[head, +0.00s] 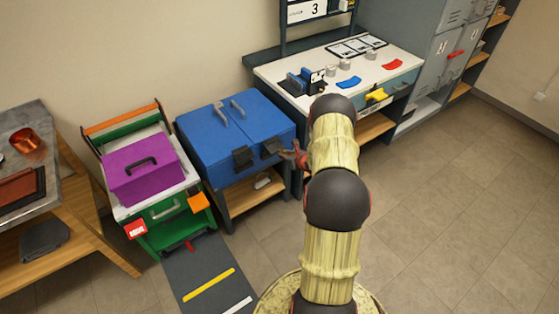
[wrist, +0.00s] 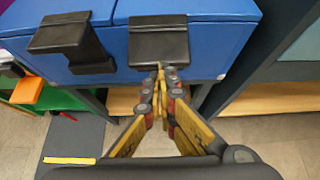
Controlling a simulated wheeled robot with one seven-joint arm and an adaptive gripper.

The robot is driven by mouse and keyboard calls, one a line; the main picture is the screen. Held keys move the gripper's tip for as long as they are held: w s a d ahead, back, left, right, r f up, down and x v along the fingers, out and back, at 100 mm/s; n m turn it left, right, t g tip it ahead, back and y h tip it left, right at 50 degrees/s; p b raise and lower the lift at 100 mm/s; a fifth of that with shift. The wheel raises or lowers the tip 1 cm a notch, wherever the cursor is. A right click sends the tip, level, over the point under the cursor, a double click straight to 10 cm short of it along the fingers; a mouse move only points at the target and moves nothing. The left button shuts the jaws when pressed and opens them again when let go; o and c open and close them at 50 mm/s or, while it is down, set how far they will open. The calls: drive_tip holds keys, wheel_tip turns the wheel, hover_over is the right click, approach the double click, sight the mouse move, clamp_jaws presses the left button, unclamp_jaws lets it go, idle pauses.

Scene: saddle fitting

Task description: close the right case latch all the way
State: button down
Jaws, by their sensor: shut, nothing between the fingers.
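The blue case (head: 225,135) sits on a dark stand, with two black latches on its front. The right case latch (head: 270,148) is a dark flap, and it also shows in the wrist view (wrist: 158,42) at top centre. The left latch (wrist: 72,38) is beside it, hanging down the case front. My gripper (wrist: 161,76) is shut and empty, its fingertips at the lower edge of the right latch. I cannot tell whether they touch it, nor how far the latch is from fully closed. In the head view my gripper (head: 293,157) is just right of that latch, partly hidden by my arm.
A green cart with a purple box (head: 145,168) stands left of the case. A white-topped workbench (head: 350,72) with small parts stands right and behind. The stand has a wooden lower shelf (head: 250,196). Tiled floor (head: 450,200) at the right is open.

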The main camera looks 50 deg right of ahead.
sight(277, 149)
drive_tip(key=shift+w+d+r+g+y+p, duration=0.15)
drive_tip(key=shift+w+r+g+y+p, duration=0.15)
drive_tip(key=shift+w+r+g+p, duration=0.6)
drive_tip(key=shift+w+r+b, duration=0.25)
drive_tip(key=shift+w+b, duration=0.05)
drive_tip(key=shift+b, duration=0.05)
drive_tip(key=shift+s, duration=0.1)
